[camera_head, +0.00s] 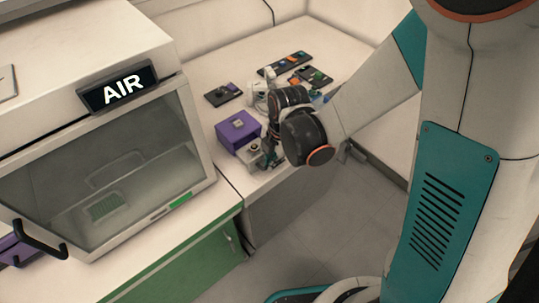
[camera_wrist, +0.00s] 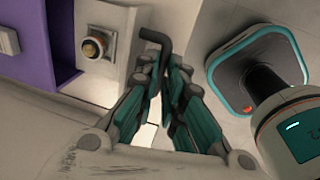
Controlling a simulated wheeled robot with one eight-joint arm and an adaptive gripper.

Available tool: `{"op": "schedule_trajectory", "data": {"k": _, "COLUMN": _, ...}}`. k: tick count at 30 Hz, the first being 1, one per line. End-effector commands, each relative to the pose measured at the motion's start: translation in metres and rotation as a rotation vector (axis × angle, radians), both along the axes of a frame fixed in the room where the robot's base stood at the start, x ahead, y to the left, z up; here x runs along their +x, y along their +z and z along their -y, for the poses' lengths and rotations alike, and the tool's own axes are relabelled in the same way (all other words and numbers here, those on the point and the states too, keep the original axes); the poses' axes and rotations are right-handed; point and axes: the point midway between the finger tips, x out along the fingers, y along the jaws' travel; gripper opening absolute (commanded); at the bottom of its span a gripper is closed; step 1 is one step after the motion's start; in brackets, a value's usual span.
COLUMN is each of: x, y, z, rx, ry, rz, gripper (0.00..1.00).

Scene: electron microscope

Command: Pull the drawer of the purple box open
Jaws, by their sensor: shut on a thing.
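The purple box (camera_head: 237,131) stands on the white bench in the head view. It also fills the upper left of the wrist view (camera_wrist: 35,45). Its pale drawer (camera_wrist: 128,22) sticks out of the box, with a light block bearing a round brass-coloured piece (camera_wrist: 94,48) in it. In the head view the drawer (camera_head: 255,156) shows at the box's front, partly hidden by my arm. A dark bent handle (camera_wrist: 155,38) is on the drawer's front. My gripper (camera_wrist: 165,65) is shut on this handle; the exact contact is partly hidden by the fingers.
A glass-fronted cabinet marked AIR (camera_head: 118,88) stands left of the box. Dark trays with small parts (camera_head: 223,95) lie behind the box. The bench's front edge is close below the drawer, with open floor (camera_head: 310,225) beyond it.

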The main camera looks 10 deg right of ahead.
Motion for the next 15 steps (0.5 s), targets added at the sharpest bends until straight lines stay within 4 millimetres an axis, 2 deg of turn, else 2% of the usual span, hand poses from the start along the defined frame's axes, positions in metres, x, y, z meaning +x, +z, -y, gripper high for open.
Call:
{"op": "schedule_trajectory", "data": {"k": 8, "x": -0.0012, "y": -0.0001, "z": 0.0008, "rx": 0.000, "ry": 0.001, "rz": 0.000, "gripper": 0.00}}
{"op": "schedule_trajectory", "data": {"k": 9, "x": -0.0012, "y": -0.0001, "z": 0.0008, "rx": 0.000, "ry": 0.001, "rz": 0.000, "gripper": 0.13}}
{"op": "schedule_trajectory", "data": {"k": 10, "x": -0.0012, "y": -0.0001, "z": 0.0008, "rx": 0.000, "ry": 0.001, "rz": 0.000, "gripper": 0.18}}
{"op": "schedule_trajectory", "data": {"k": 15, "x": -0.0011, "y": 0.0000, "z": 0.0008, "rx": 0.000, "ry": 0.000, "rz": 0.000, "gripper": 0.18}}
